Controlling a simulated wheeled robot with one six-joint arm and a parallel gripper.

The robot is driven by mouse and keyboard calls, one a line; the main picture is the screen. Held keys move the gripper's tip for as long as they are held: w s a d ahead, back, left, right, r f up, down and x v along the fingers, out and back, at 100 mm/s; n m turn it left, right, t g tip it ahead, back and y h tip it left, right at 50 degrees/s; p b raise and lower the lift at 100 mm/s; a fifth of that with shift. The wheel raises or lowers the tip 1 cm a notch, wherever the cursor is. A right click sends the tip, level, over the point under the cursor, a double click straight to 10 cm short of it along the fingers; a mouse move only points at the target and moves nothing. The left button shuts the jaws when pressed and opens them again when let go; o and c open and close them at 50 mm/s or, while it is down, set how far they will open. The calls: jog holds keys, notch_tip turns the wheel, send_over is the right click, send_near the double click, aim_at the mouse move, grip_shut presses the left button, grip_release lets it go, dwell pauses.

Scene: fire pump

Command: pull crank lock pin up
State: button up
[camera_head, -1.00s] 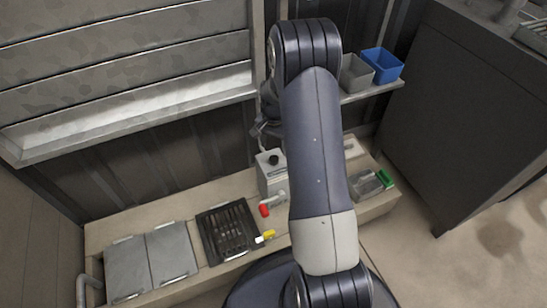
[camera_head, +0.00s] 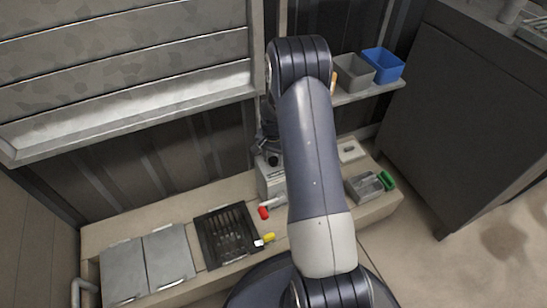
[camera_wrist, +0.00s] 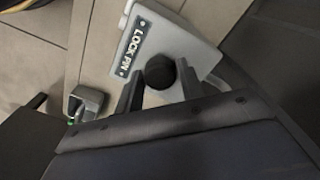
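The lock pin's round black knob (camera_wrist: 159,71) stands on a pale grey box (camera_wrist: 180,40) with a "LOCK PIN" label (camera_wrist: 131,46). In the wrist view my gripper (camera_wrist: 158,84) has its two dark fingers spread, one on each side of the knob, with gaps visible beside it. Whether the fingertips reach below the knob's top cannot be told. In the head view the knob (camera_head: 273,160) shows just under my gripper, partly hidden by it. The crank's red grip (camera_head: 263,213) sits in front of the box (camera_head: 268,183), partly behind my arm.
Grey lidded panels (camera_head: 168,254) are further left. Grey (camera_head: 354,74) and blue bins (camera_head: 383,64) stand on a shelf.

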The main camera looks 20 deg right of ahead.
aim_at(274, 159)
grip_shut()
jog(key=shift+r+p, duration=1.1)
jog(key=shift+r, duration=0.5)
jog(key=shift+o, duration=2.1)
grip_release()
notch_tip(274, 159, up, 11)
jog(key=p, duration=0.3)
jog(key=shift+f, duration=0.15)
jog(key=shift+f, duration=0.1)
